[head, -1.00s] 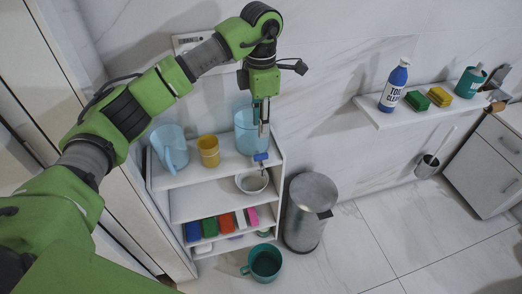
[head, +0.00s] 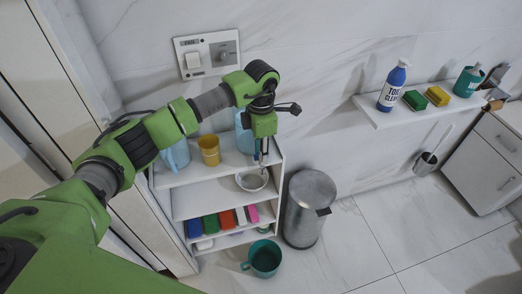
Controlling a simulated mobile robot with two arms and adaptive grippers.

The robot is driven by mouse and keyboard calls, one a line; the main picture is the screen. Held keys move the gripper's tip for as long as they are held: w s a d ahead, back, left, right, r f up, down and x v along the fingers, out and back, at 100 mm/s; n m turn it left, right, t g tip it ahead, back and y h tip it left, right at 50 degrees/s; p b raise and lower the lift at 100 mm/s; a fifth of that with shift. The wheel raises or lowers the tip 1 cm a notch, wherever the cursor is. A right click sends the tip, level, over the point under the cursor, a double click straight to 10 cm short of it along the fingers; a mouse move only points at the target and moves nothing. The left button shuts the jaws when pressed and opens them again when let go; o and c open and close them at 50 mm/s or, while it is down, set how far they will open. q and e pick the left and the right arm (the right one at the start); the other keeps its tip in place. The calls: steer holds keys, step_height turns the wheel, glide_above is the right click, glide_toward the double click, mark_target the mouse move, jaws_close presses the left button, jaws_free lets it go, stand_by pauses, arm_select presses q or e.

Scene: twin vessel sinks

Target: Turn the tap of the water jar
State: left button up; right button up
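The water jar (head: 243,138) is translucent light blue and stands at the right end of the white shelf's top. My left gripper (head: 262,158) points down in front of it and hides much of it. The jar's small blue tap is mostly hidden behind the fingers, which are at its height. I cannot tell whether they touch it or how far apart they are. My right gripper is not in view.
A yellow mug (head: 209,151) and a blue pitcher (head: 175,156) stand left of the jar. A white bowl (head: 251,181) sits below the tap.

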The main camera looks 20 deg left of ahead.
arm_select(q)
jaws_close()
steer(key=shift+n+b, duration=0.65)
steer(key=shift+n, duration=0.55)
steer(key=n, duration=0.3)
steer(key=shift+r+b, duration=0.1)
steer(key=shift+b, duration=0.2)
steer(key=shift+o, duration=0.7)
jaws_free()
